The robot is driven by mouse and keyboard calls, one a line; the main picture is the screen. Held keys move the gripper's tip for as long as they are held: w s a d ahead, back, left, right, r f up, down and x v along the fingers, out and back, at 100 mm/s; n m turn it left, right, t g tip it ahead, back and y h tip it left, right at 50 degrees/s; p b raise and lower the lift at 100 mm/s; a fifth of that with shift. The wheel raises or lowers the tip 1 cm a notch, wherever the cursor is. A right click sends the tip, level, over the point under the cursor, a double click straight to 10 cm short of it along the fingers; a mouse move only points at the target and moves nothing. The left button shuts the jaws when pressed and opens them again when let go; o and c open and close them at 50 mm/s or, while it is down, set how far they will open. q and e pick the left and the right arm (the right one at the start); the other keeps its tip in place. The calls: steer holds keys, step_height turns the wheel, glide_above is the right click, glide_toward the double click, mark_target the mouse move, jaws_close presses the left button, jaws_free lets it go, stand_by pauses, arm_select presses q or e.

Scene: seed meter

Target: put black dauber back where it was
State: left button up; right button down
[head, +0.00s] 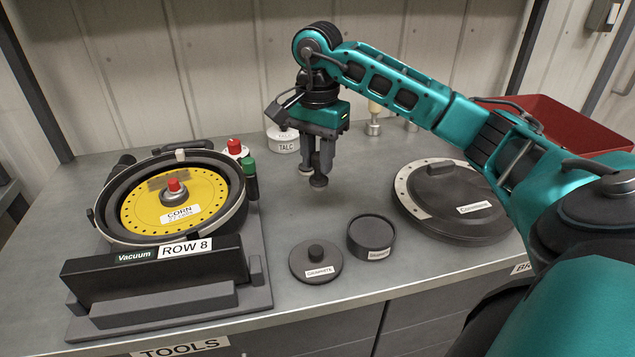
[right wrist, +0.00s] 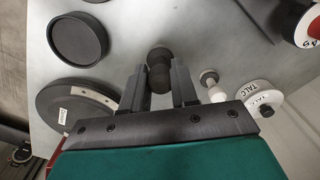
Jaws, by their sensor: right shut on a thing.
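My right gripper (head: 319,168) is shut on the black dauber (head: 319,181) and holds it above the bench, behind the graphite tin. In the right wrist view the dauber (right wrist: 159,72) sits between the two fingers, its dark round end toward the camera's far side. The black graphite tin (head: 371,236) stands on the bench, and its knobbed lid (head: 315,262) lies beside it to the left. The tin also shows in the right wrist view (right wrist: 80,38). My left gripper is not in view.
The seed meter with its yellow corn disc (head: 150,207) stands at left, beside red-capped and green-capped bottles. The white talc tin (head: 283,139) is behind my gripper. A round black cover (head: 452,195) lies at right, before a red bin (head: 555,125). A pale-handled dauber (head: 374,122) stands behind.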

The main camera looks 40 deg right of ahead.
mark_target(318, 170)
step_height(318, 170, down, 4)
steer(key=shift+f, duration=0.55)
steer(key=shift+f, duration=0.1)
steer(key=c, duration=0.9)
jaws_free()
steer(key=shift+o, duration=0.2)
step_height(318, 170, up, 12)
steer(key=shift+f+p, duration=0.2)
steer(key=shift+p, duration=0.35)
steer(key=shift+r, duration=0.35)
